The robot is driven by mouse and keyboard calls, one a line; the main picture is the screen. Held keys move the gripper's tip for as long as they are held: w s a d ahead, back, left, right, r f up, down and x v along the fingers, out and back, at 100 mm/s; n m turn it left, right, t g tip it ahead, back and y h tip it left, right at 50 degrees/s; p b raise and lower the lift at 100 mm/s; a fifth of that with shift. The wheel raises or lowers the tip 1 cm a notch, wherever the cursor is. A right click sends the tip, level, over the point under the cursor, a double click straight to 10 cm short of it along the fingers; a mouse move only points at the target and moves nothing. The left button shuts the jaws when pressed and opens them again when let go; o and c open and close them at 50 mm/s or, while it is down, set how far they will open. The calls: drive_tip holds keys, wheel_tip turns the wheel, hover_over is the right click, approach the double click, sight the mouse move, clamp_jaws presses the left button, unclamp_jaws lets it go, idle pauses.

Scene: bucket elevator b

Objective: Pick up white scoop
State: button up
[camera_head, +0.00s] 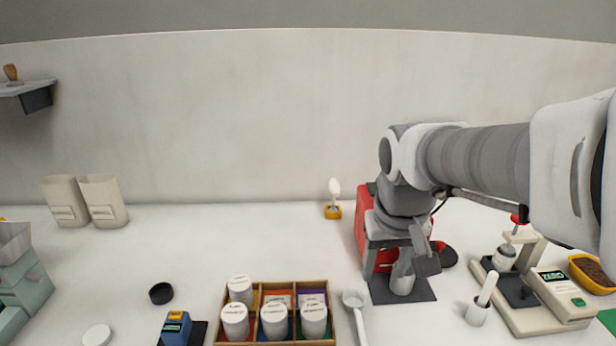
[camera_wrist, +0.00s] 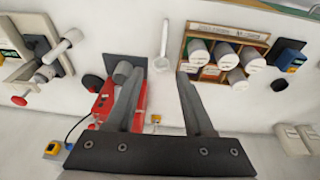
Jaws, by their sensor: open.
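A white scoop (camera_head: 355,310) with a round bowl and long handle lies on the white table, just right of the wooden box. In the wrist view the scoop (camera_wrist: 164,42) lies beyond the fingertips, between the box and a dark mat. My gripper (camera_head: 398,264) is above the table, to the right of the scoop in the head view. In the wrist view my gripper (camera_wrist: 159,73) is open, with nothing between its fingers, and its fingertips are apart from the scoop.
A wooden box (camera_head: 278,286) holds several white-lidded jars. A red machine (camera_head: 364,225) and a grey-white cup (camera_head: 403,280) on a dark mat (camera_head: 420,296) stand near my gripper. A scale (camera_head: 540,305) is at right. A small yellow holder (camera_head: 333,212) stands behind.

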drive_tip(key=w+f+g+p, duration=0.2)
drive_tip(key=w+f+g, duration=0.1)
drive_tip(key=w+f, duration=0.65)
hover_over(358, 315)
drive_tip(key=shift+y, duration=0.3)
drive_tip(key=f, duration=0.5)
drive_tip(key=f+b, duration=0.1)
drive_tip(key=f, duration=0.4)
drive_tip(key=shift+w+f, duration=0.2)
drive_tip(key=shift+f, duration=0.1)
drive_tip(key=shift+s+f, duration=0.15)
drive_tip(key=shift+f, duration=1.2)
drive_tip(key=shift+s+f, duration=0.1)
drive_tip(key=shift+f, duration=1.25)
clamp_jaws()
